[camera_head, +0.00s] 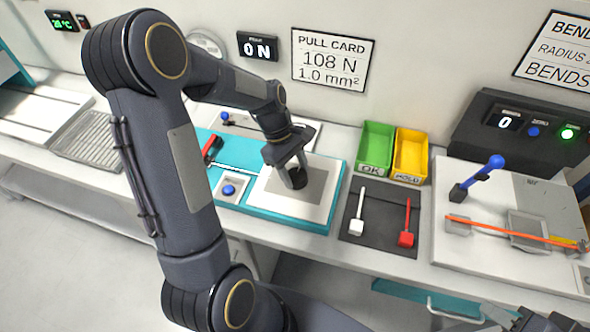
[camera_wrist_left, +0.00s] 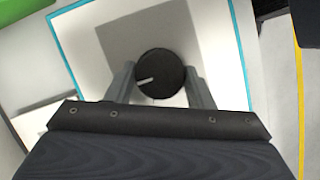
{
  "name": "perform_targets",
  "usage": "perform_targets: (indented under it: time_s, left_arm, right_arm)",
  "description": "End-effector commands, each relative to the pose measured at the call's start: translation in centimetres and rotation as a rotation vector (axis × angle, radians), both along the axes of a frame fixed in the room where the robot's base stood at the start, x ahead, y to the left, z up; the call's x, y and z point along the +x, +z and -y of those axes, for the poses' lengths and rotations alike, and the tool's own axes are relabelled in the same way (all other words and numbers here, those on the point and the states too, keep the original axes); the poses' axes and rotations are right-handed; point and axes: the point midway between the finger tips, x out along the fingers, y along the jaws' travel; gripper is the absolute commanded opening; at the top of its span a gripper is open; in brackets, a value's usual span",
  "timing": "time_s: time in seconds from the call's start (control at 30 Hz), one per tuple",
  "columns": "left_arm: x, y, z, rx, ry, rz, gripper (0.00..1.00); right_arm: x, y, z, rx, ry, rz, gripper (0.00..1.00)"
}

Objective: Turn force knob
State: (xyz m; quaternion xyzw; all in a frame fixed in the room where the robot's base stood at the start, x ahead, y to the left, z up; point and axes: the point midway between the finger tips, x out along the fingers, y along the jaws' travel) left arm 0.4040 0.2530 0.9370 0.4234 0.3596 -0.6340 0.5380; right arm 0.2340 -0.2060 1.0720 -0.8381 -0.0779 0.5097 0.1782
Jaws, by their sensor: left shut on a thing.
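The force knob (camera_wrist_left: 160,73) is a round black knob with a white pointer line, standing on a pale panel. In the left wrist view the pointer runs from near the knob's middle to its left edge. My left gripper (camera_head: 292,176) reaches down to the panel, and its two fingers (camera_wrist_left: 160,82) are shut on the knob's opposite sides. In the head view the fingers partly hide the dark knob (camera_head: 298,180). A display (camera_head: 258,46) on the wall reads 0 N. A wall card (camera_head: 332,59) reads PULL CARD, 108 N, 1.0 mm².
The panel sits on a teal-edged base (camera_head: 288,216) with a blue button (camera_head: 229,190) and a red-handled lever (camera_head: 211,148). To the right stand green (camera_head: 375,143) and yellow bins (camera_head: 411,151), a dark mat (camera_head: 381,232), and a bending fixture with a blue lever (camera_head: 478,177).

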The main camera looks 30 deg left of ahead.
Motion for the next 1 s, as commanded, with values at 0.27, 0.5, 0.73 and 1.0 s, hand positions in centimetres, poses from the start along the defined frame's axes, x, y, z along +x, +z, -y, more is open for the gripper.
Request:
perform_targets:
  time_s: [0.27, 0.5, 0.73, 1.0]
  left_arm:
    - [0.1, 0.1, 0.0, 0.000, -0.094, 0.001, 0.25]
    - [0.3, 0.2, 0.1, 0.001, -0.286, 0.001, 0.25]
    - [0.4, 0.2, 0.2, 0.001, -0.504, 0.001, 0.25]
    - [0.5, 0.1, 0.3, 0.001, -0.761, 0.000, 0.25]
  right_arm:
    - [0.0, 0.4, 0.0, 0.000, 0.000, 0.000, 0.36]
    - [0.0, 0.9, 0.0, 0.000, 0.000, 0.000, 0.36]
    - [0.0, 1.3, 0.0, 0.000, 0.000, 0.000, 0.36]
    - [0.0, 1.5, 0.0, 0.000, 0.000, 0.000, 0.36]
